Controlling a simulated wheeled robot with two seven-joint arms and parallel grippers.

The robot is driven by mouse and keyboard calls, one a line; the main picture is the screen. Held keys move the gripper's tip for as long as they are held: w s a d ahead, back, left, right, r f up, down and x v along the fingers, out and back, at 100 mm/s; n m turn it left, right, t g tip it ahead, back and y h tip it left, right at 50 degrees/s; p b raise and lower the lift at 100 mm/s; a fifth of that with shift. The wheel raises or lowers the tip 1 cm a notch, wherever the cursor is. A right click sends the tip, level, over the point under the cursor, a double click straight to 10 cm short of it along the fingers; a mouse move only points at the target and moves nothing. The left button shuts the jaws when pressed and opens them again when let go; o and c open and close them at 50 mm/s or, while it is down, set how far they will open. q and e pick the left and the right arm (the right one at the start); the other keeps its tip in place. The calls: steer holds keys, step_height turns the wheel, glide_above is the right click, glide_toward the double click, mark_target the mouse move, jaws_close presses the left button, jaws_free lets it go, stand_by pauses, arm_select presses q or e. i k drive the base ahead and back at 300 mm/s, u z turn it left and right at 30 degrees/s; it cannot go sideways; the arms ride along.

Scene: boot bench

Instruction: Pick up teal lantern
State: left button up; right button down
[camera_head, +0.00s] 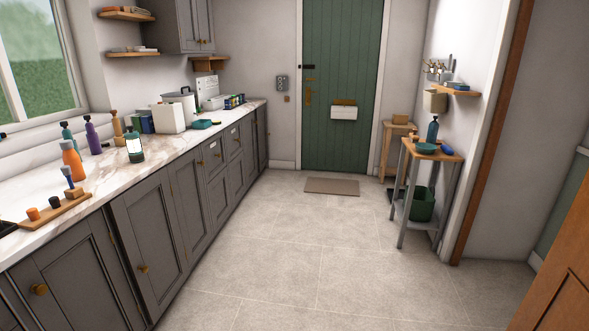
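The teal lantern (134,148) stands upright near the front edge of the marble counter (75,178) on the left. It has a dark teal frame and a pale, bright middle. A purple bottle (92,137) and an orange bottle (71,159) stand to its left, and a wooden bottle-shaped item (117,127) stands just behind it. Neither of my grippers shows in the head view.
A wooden tray (62,208) with small items lies on the near counter. A white box (167,118) stands beyond the lantern. A small metal-legged table (436,154) stands at right. A brown door (555,270) fills the lower right corner. The tiled floor between is clear.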

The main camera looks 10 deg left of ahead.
mark_target(136, 156)
steer(key=z, duration=0.1)
steer(key=i, duration=2.3)
steer(key=u, duration=0.95)
steer(key=i, duration=2)
steer(key=u, duration=0.8)
